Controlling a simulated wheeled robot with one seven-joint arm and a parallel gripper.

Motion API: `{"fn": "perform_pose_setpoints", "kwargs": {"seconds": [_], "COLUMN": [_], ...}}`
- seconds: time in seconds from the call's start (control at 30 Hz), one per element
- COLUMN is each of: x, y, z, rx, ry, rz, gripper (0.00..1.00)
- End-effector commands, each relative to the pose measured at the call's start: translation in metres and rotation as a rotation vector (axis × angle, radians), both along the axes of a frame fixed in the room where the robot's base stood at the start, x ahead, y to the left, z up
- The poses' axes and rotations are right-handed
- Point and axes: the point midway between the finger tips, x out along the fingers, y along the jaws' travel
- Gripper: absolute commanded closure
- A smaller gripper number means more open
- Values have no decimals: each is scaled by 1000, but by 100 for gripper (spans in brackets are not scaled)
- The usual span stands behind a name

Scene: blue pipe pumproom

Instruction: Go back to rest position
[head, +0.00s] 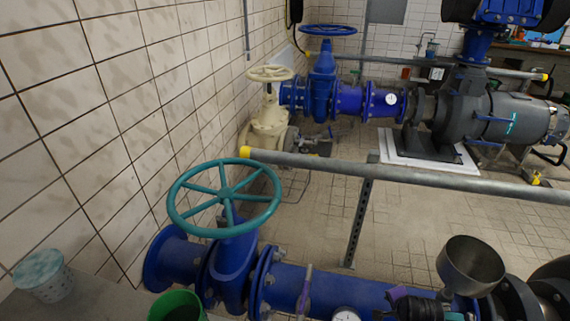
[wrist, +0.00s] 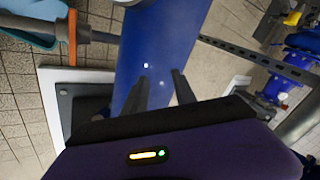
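My gripper (wrist: 158,78) shows in the wrist view with its two dark fingers spread apart and nothing visible between them. A broad blue pipe (wrist: 160,40) fills the view behind the fingers; I cannot tell whether they touch it. In the head view, a dark and purple part (head: 415,304), probably my gripper's body, is at the bottom edge, over the near blue pipe (head: 365,292). Its fingertips cannot be made out there.
A teal handwheel (head: 224,225) tops the near valve. A metal bowl (head: 470,266) is right of my gripper. A green cup (head: 177,307) and a speckled cup (head: 42,276) are at left. A grey rail (head: 400,176) crosses behind. Tiled floor (head: 420,235) beyond is mostly clear.

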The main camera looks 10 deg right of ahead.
Motion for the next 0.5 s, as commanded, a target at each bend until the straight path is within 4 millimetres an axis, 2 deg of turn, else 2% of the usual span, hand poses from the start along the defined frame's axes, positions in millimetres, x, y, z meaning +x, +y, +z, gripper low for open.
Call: {"fn": "perform_pose_setpoints", "kwargs": {"seconds": [0.17, 0.27, 0.5], "x": [-11, -27, -88], "y": [2, 12, 57], "z": [37, 61, 133], "rx": [-244, -392, -724], "ry": [-155, -230, -391], "rz": [231, 360, 622], "gripper": [67, 67, 67]}}
